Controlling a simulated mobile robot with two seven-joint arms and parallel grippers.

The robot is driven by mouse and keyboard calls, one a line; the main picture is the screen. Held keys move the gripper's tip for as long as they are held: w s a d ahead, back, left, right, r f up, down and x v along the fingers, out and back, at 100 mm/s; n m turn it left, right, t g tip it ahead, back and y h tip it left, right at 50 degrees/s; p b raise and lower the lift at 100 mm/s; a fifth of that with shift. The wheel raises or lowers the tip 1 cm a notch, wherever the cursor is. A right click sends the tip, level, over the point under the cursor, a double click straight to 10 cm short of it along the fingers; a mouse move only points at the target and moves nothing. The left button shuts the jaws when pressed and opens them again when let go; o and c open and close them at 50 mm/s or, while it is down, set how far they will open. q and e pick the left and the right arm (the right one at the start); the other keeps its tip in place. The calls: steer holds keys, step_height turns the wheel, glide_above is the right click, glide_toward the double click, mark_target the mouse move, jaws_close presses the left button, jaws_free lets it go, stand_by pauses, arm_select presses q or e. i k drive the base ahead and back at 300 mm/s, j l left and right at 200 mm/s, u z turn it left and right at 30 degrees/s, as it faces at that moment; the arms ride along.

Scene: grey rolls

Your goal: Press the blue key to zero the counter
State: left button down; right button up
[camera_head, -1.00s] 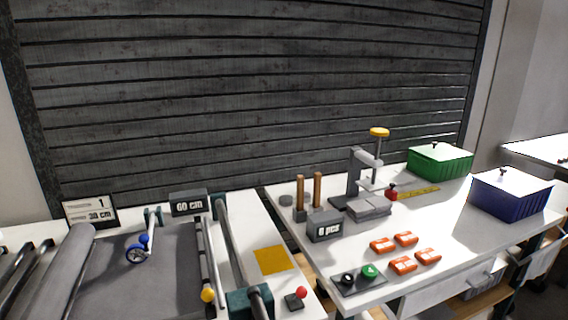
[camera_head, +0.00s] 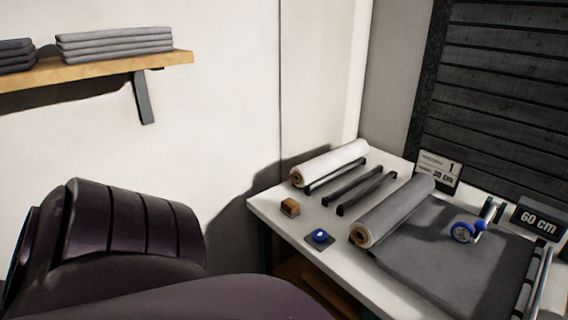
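The blue key (camera_head: 320,236) is a round blue button on a small dark square plate. It sits near the front left edge of the white table, in front of the grey roll. The counter (camera_head: 543,220) is a dark box at the right reading "60 cm". A blue measuring wheel (camera_head: 463,232) with a blue knob rests on the grey cloth. A dark purple arm of mine fills the lower left. Neither gripper shows in the view.
A grey roll (camera_head: 394,211) feeds cloth (camera_head: 455,265) across the table. A white roll (camera_head: 330,163), dark bars (camera_head: 366,190) and a small brown block (camera_head: 290,207) lie nearby. A sign (camera_head: 438,169) stands behind. A wooden shelf (camera_head: 95,70) holds folded grey cloth.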

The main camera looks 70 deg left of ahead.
mark_target(318, 235)
steer(key=u, duration=1.7)
